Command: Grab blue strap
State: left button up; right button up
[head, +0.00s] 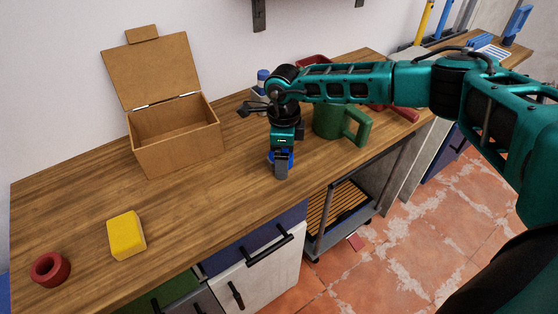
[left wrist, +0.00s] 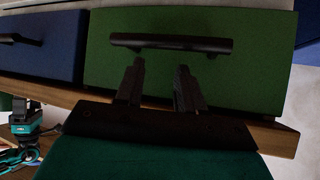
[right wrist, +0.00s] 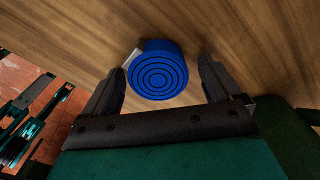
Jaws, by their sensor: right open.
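The blue strap (right wrist: 158,74) is a rolled coil with ring lines on its face, on the wooden worktop in the right wrist view. My right gripper (right wrist: 162,72) is open, with one finger on each side of the coil and visible gaps between. In the head view, the right gripper (head: 281,168) points down at the worktop, and only a bit of the blue strap (head: 290,158) shows behind it. My left gripper (left wrist: 160,75) is open and empty in front of a green drawer with a black handle (left wrist: 170,43). It is outside the head view.
An open cardboard box (head: 180,145) stands left of the right gripper. A green mug (head: 330,122) stands close on its right, with a blue-capped bottle (head: 262,80) behind. A yellow block (head: 126,235) and a red ring (head: 50,269) lie front left. The middle worktop is clear.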

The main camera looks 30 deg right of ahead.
jog(key=shift+r, duration=0.1)
jog(key=c, duration=1)
jog(key=shift+c, duration=0.4)
jog(key=shift+r, duration=0.1)
